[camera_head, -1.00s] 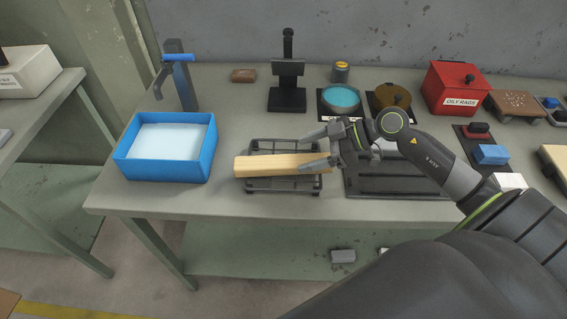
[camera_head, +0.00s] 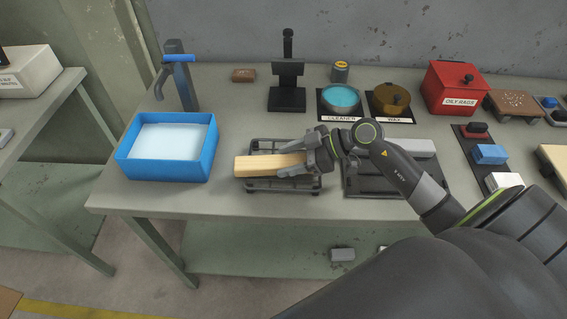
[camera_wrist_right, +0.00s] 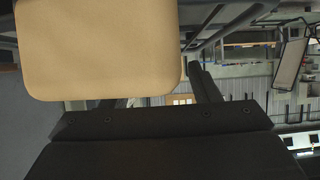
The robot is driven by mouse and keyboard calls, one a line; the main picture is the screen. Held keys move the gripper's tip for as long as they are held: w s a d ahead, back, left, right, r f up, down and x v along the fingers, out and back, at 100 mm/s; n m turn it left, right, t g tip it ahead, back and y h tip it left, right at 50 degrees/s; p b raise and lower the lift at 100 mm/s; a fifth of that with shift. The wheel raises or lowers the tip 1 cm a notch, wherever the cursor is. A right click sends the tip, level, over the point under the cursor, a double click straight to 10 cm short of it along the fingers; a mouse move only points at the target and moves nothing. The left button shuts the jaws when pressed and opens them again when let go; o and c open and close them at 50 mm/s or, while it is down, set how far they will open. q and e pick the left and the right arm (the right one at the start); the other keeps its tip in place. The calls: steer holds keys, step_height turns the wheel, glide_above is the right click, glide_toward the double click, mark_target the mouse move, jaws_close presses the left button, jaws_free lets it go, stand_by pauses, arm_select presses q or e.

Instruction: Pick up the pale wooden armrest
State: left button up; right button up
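The pale wooden armrest (camera_head: 262,164) lies lengthwise on a dark slatted rack (camera_head: 257,186) on the bench. It also fills the upper left of the right wrist view (camera_wrist_right: 98,50), its end close to the camera. My right gripper (camera_head: 283,161) is at the armrest's right end, its fingers apart, one on the far side and one on the near side. In the wrist view a dark finger stands just right of the armrest with a thin gap; the other is mostly hidden behind it. My left gripper is not in view.
A blue tub (camera_head: 119,161) stands left of the rack, with a blue-handled post (camera_head: 182,90) behind it. A dark tray (camera_head: 385,182) lies right of the rack, under my arm. Cleaner (camera_head: 341,99) and wax (camera_head: 391,100) dishes and a red oily-rags bin (camera_head: 455,88) stand behind.

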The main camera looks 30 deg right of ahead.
steer(key=c, duration=0.8)
steer(key=shift+c, duration=0.2)
